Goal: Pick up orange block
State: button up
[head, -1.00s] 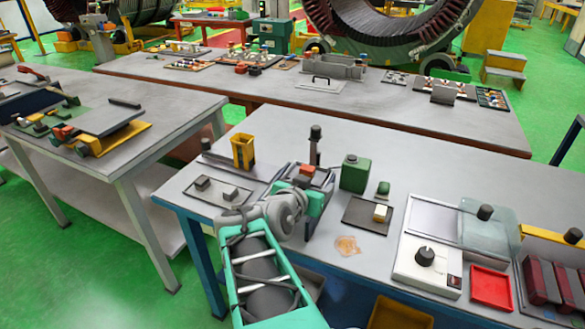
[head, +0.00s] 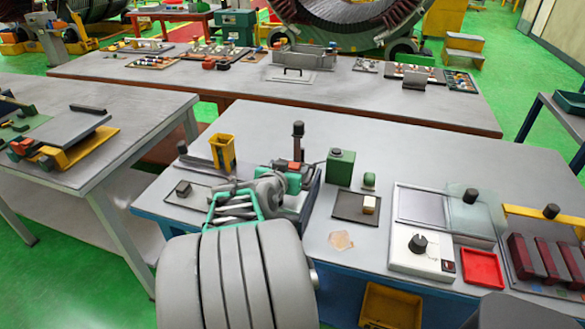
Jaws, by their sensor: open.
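A small orange block (head: 294,166) sits on a dark fixture at the left part of the near grey table (head: 390,160), just behind my arm's end. My gripper (head: 276,184) is at the end of my arm, low over the table, close in front of the block. It is open. Its fingers are small and partly hidden by my wrist and the teal parts there, so I cannot tell whether they touch anything.
A yellow bin (head: 222,152) stands left of the fixture and a green container (head: 340,167) right of it. A dark upright post (head: 298,140) rises behind. A dark tray (head: 345,206), a white device (head: 421,252) and a red tray (head: 481,267) lie further right.

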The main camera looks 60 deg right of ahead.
jog(key=shift+c, duration=0.5)
grip_shut()
